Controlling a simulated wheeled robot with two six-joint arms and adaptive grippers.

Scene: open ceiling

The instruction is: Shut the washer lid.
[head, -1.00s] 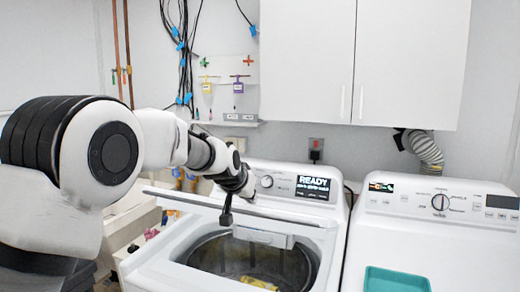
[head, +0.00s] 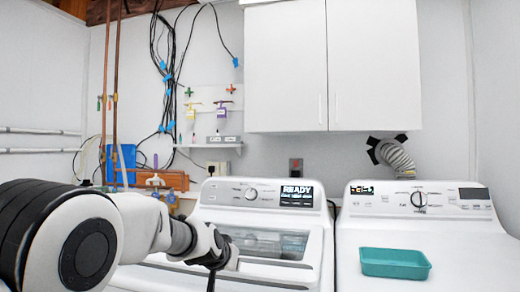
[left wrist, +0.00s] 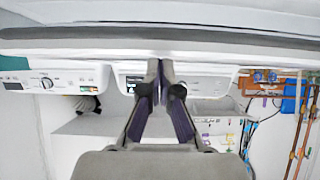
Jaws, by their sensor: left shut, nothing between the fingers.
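The white washer (head: 230,198) stands in the middle of the head view, with a READY display on its panel. Its lid (head: 310,240), with a clear window, lies down over the top and hides the tub. Whether its front edge is fully seated I cannot tell. My left gripper (head: 226,258) is by the left front part of the lid, above or touching it; the exact contact is unclear. In the left wrist view the gripper (left wrist: 160,66) is shut with nothing between its fingertips, and a pale edge crosses the top of the picture. My right gripper is out of view.
A second white machine (head: 440,240) stands on the right with a teal tray (head: 395,263) on top. White wall cabinets (head: 330,70) hang above. Pipes and cables run up the wall at left, near a small shelf (head: 210,146).

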